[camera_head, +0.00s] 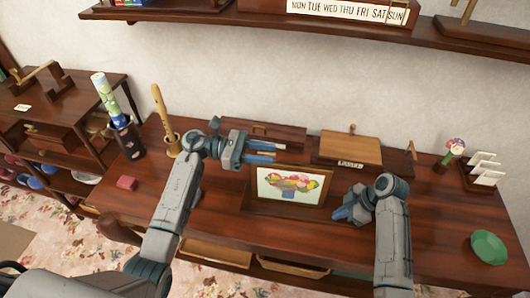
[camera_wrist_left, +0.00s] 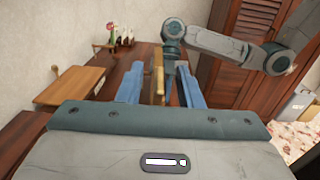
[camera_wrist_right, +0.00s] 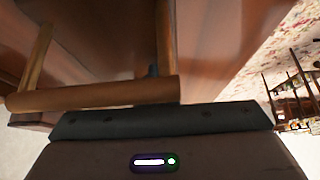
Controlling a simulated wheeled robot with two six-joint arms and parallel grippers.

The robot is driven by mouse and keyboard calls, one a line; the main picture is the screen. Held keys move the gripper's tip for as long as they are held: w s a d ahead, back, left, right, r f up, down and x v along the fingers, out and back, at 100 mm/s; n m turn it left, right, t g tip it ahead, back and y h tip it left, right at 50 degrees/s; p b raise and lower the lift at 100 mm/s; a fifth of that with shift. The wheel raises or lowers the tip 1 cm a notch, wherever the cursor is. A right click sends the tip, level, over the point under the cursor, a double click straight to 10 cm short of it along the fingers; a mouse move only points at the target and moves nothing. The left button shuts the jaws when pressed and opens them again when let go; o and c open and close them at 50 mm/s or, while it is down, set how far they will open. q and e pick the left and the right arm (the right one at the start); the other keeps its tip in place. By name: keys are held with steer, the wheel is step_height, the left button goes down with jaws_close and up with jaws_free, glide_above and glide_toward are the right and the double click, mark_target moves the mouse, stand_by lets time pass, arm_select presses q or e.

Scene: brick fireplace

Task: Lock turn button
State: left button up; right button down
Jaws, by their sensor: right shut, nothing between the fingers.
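A framed picture (camera_head: 291,186) of a colorful bouquet stands on the dark wooden desk, facing me. My left gripper (camera_head: 275,152) is open at its upper left. The left wrist view shows the wooden frame edge (camera_wrist_left: 158,75) between the spread blue fingers (camera_wrist_left: 160,88). My right gripper (camera_head: 342,214) is shut and empty, just right of the frame's lower right corner. In the right wrist view, a wooden bar (camera_wrist_right: 95,93) crosses close to the camera and hides most of the fingers; only a small teal tip (camera_wrist_right: 153,70) shows. I cannot make out a turn button.
A wooden box (camera_head: 347,150) stands behind the picture. A flute stand (camera_head: 172,145) and dark cup (camera_head: 127,138) are at the left, a red block (camera_head: 126,183) nearer. A green dish (camera_head: 488,248) and card rack (camera_head: 480,175) are at the right. A shelf (camera_head: 240,25) hangs above.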

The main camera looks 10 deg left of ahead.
arm_select(q)
steer(key=shift+d, duration=0.15)
steer(key=shift+c, duration=0.4)
jaws_close()
steer(key=shift+w+m+g, duration=0.1)
steer(key=shift+m+g, duration=0.9)
steer(key=shift+g, duration=0.6)
steer(key=shift+m+g+y, duration=0.5)
steer(key=shift+m+g, duration=0.7)
steer(key=shift+g, duration=0.8)
steer(key=shift+o, duration=0.4)
jaws_free()
